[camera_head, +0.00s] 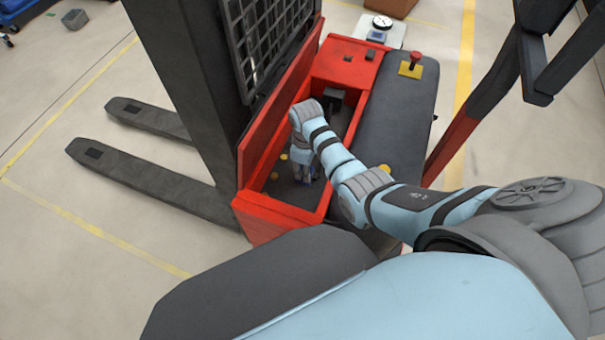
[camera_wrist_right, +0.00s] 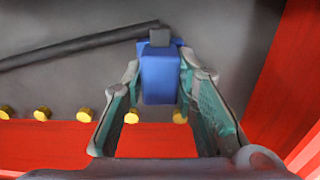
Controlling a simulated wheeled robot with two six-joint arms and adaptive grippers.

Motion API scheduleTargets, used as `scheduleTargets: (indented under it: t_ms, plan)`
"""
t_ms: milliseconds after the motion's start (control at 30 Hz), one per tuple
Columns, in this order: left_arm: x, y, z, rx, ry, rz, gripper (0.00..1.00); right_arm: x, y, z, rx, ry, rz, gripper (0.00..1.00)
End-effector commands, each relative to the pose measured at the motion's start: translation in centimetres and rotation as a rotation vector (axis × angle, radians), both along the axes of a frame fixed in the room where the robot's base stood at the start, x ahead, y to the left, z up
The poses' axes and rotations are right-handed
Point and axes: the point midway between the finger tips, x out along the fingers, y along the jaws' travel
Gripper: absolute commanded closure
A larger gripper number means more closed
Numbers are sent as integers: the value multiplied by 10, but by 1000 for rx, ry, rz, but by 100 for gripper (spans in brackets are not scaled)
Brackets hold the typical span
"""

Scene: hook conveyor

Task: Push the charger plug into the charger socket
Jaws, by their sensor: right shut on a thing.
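A blue block-shaped plug (camera_wrist_right: 160,80) is between the two fingertips of my right gripper (camera_wrist_right: 158,85) in the right wrist view. The fingers are shut on its sides. A small grey piece sits at its far end, and a dark cable or rod (camera_wrist_right: 75,45) runs from there to the left. In the head view my right gripper (camera_head: 307,172) reaches down into the red-walled bay of the forklift (camera_head: 285,219); the plug is mostly hidden by the arm there. I cannot make out the charger socket for certain. My left gripper is not in view.
Yellow round caps (camera_wrist_right: 42,114) line the red strip in the wrist view. A dark box (camera_head: 333,97) stands farther back in the bay. Red walls close around the gripper. A red button on a yellow plate (camera_head: 410,68) is on the grey cover to the right.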

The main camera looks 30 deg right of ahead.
Motion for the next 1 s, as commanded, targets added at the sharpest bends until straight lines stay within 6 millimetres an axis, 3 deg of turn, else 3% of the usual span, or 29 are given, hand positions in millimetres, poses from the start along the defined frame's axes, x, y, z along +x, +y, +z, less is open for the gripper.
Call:
scheduleTargets:
  t_ms: [267,433,800,967,1000]
  plan:
    - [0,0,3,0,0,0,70,0,0,6,0,-1,0,98]
    - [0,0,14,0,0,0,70,0,0,28,0,-1,0,98]
    - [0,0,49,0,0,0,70,2,0,140,0,-6,1,98]
    - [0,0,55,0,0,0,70,1,0,176,1,-4,0,98]
    - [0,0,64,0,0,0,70,0,0,186,0,-1,0,98]
